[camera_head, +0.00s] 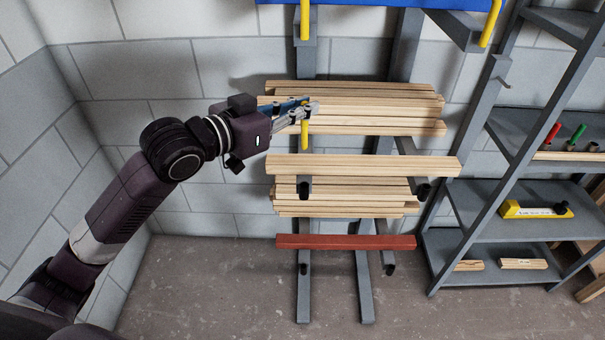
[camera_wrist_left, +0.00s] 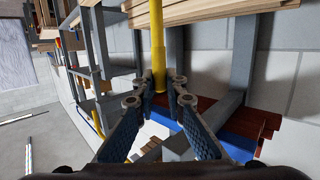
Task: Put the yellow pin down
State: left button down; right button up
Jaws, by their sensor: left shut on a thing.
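The yellow pin (camera_head: 304,135) is a short yellow rod in front of the pale battens on the rack. My left gripper (camera_head: 308,110) is shut on it, and the pin's lower part sticks out below the fingertips. In the left wrist view the yellow pin (camera_wrist_left: 157,40) runs from the top edge down to between the fingertips of my left gripper (camera_wrist_left: 163,82). I cannot tell whether the pin touches the battens behind it. My right gripper is not in view.
Pale battens (camera_head: 362,166) lie in layers on a grey rack, with a red batten (camera_head: 345,242) lower down. More yellow pins (camera_head: 305,20) show at the top, near a blue piece (camera_head: 380,2). Grey shelves (camera_head: 510,240) stand at right. Floor at left (camera_head: 200,285) is clear.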

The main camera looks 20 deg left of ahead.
pick_arm(q)
notch_tip(320, 180, down, 10)
notch_tip(320, 180, down, 5)
jog(key=shift+f, duration=0.1)
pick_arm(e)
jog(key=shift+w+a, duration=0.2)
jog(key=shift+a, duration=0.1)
pick_arm(q)
jog(key=c, duration=2)
grip_release()
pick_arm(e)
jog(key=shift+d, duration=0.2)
